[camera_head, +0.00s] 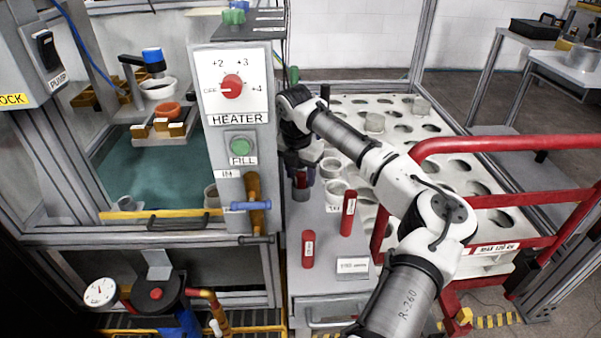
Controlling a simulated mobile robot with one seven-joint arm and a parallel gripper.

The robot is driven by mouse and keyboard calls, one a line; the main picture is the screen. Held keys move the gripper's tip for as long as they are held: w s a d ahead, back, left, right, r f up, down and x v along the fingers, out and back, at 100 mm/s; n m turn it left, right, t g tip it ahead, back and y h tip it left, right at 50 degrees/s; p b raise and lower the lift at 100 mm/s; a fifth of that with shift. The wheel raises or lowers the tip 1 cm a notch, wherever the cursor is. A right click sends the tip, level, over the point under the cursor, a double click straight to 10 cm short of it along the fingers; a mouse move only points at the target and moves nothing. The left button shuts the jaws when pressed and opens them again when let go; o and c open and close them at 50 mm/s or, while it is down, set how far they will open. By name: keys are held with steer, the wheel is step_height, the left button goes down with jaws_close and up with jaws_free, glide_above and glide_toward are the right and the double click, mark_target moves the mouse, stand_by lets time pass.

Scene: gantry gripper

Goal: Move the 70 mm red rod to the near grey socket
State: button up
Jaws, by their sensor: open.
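A shorter red rod (308,249) with a white label stands upright on the light grey bench top (297,273). A taller red rod (348,213), also labelled, stands upright to its right. The labels are too small to read, so I cannot tell which is 70 mm. My gripper (301,180) points down behind them, left of the grey sockets, open. A dark red piece shows at its fingers; I cannot tell whether it is a rod between them. The nearer grey socket (336,194) is an open ring; a farther grey socket (331,168) stands just behind it.
A white plate with several round holes (455,180) fills the right. A red guard rail (520,145) stands in front of it. The heater panel (232,85) rises close left of my gripper. A small white card (352,266) stands near the bench's front edge.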

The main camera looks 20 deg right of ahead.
mark_target(299, 177)
steer(key=r, duration=0.7)
steer(key=shift+s+a+r, duration=0.3)
steer(key=shift+a+r, duration=0.05)
steer(key=shift+r, duration=0.05)
